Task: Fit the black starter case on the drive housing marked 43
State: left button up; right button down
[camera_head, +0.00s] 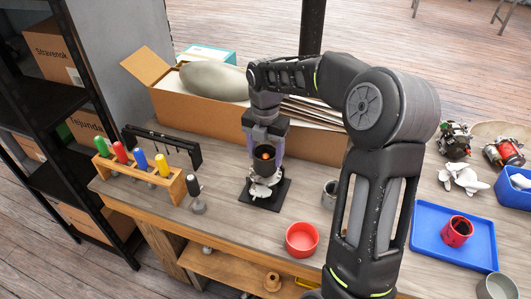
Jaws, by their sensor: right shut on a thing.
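My right gripper (266,142) is shut on a dark cylindrical case, the black starter case (265,165), near the middle of the bench. An orange-copper spot shows inside the case. The case is roughly upright, directly above a silver drive housing (262,189) on a black base plate (279,199). The case's lower end overlaps the housing in the picture; I cannot tell whether it is seated or just above it. No number is readable on the housing. My left gripper is not in view.
A cardboard box (178,108) stands behind. A screwdriver rack (140,176) is at left, with a black-handled tool (195,193) nearby. A red bowl (301,239) and a grey cylinder (330,193) stand in front and right. A blue tray (428,243) holds a red case (457,231).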

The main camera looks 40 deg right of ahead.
aim_at(264, 181)
jog(key=shift+f+b, duration=0.55)
jog(key=shift+f, duration=0.45)
jog(key=shift+f, duration=0.2)
dwell(0.4)
dwell(0.3)
jog(key=c, duration=0.6)
grip_release()
jog(key=o, duration=0.3)
jog(key=shift+f, duration=0.1)
